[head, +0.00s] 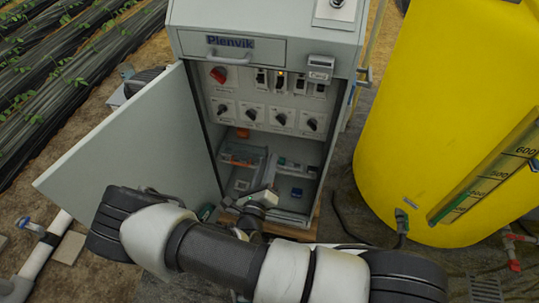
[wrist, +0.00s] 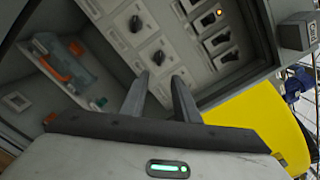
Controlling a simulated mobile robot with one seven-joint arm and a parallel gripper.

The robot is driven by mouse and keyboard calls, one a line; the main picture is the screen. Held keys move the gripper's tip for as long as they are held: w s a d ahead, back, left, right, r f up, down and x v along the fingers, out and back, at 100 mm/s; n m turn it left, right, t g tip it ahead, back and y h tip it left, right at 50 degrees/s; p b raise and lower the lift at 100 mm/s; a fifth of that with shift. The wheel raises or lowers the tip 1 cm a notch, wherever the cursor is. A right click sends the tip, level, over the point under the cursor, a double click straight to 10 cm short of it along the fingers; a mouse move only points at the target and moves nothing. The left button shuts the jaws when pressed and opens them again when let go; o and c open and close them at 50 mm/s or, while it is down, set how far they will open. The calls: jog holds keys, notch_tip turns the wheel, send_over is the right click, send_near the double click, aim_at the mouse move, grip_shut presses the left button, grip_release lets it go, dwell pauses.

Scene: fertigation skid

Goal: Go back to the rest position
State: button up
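My gripper shows in the wrist view (wrist: 160,76) with its two dark fingers apart and nothing between them. The fingers point at the grey control panel (wrist: 150,35) with its knobs and switches. In the head view my gripper (head: 264,196) is low in front of the open cabinet (head: 213,140), near its lower compartment. My arm crosses the lower part of the head view and hides part of the ground and the cabinet's foot. I cannot tell the exact gap to the cabinet.
The cabinet door (head: 130,140) stands open to the left. Inside are a clear bin (head: 240,160) and a small blue item (head: 296,193). A drawer front (head: 232,47) is above the panel. A yellow tank (head: 440,90) stands right. A white pipe (head: 45,255) lies lower left.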

dwell(0.6)
jog(key=s+d+r+m+g+h+p, duration=0.2)
jog(key=s+d+r+m+g+h, duration=0.2)
jog(key=d+r+m+g, duration=0.65)
jog(key=s+d+r+m+g+h+p, duration=0.25)
jog(key=d+r+m+g, duration=0.4)
jog(key=r+m, duration=0.85)
jog(key=s+r+m+t+y+p, duration=0.2)
jog(key=s+r+m+y, duration=0.3)
jog(key=r+m, duration=0.3)
jog(key=s+r+m+t+y+p, duration=0.2)
jog(key=s+r+m+y, duration=0.3)
jog(key=r, duration=0.7)
jog(key=s+m+t, duration=0.1)
jog(key=s+m, duration=0.1)
jog(key=m, duration=0.2)
jog(key=shift+a, duration=0.3)
jog(key=shift+m, duration=0.25)
